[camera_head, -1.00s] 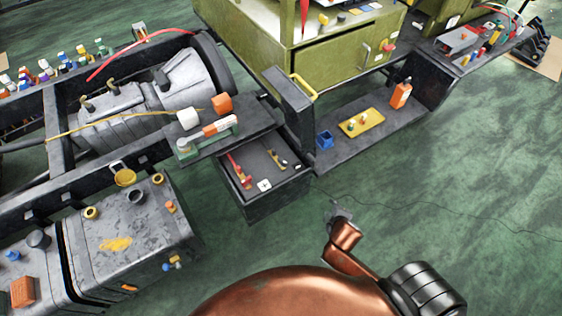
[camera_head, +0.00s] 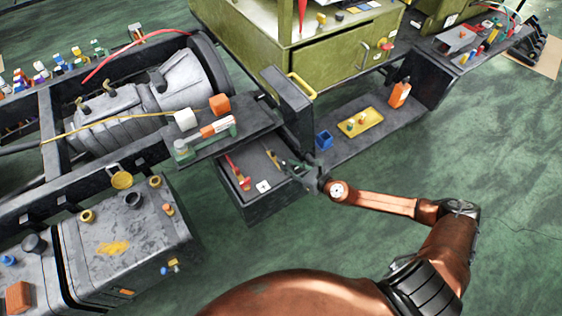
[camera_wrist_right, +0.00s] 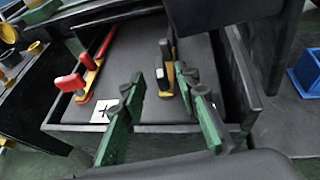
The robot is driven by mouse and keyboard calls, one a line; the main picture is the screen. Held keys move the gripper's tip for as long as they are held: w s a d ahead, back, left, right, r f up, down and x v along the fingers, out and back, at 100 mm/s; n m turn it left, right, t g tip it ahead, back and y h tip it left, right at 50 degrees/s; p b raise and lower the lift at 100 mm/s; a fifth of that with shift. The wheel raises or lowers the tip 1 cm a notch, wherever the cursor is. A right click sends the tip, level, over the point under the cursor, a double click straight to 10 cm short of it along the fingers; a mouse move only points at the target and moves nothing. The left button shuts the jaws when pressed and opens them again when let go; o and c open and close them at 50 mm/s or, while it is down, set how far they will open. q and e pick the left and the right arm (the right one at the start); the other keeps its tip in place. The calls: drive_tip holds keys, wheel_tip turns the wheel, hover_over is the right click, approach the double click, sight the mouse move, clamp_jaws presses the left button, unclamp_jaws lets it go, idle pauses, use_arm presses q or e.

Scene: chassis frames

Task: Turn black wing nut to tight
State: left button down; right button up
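A black wing-shaped piece, apparently the black wing nut (camera_wrist_right: 164,78), sits on a yellow strip in the open drawer (camera_wrist_right: 150,35) in the right wrist view. In the head view the drawer (camera_head: 243,212) is at centre, and the black and yellow part (camera_head: 272,157) shows small there. My right gripper (camera_head: 298,172) is over the drawer's right side. In the right wrist view its two green fingers (camera_wrist_right: 164,85) are spread apart and empty, one on either side of the black piece in the picture. I cannot tell whether they touch it. My left gripper is out of view.
A red handle piece (camera_wrist_right: 72,84) and a white marked tag (camera_wrist_right: 104,111) lie left in the drawer. A dark shelf with a blue box (camera_head: 324,140), a yellow plate (camera_head: 361,124) and an orange bottle (camera_head: 399,95) is to the right. Open green floor lies at lower right.

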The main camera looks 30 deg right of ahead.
sight(283, 162)
drive_tip(key=b+x, duration=0.1)
drive_tip(key=x, duration=0.4)
drive_tip(key=shift+w+a+f, duration=0.1)
drive_tip(key=shift+w, duration=0.2)
drive_tip(key=shift+c, duration=0.4)
clamp_jaws()
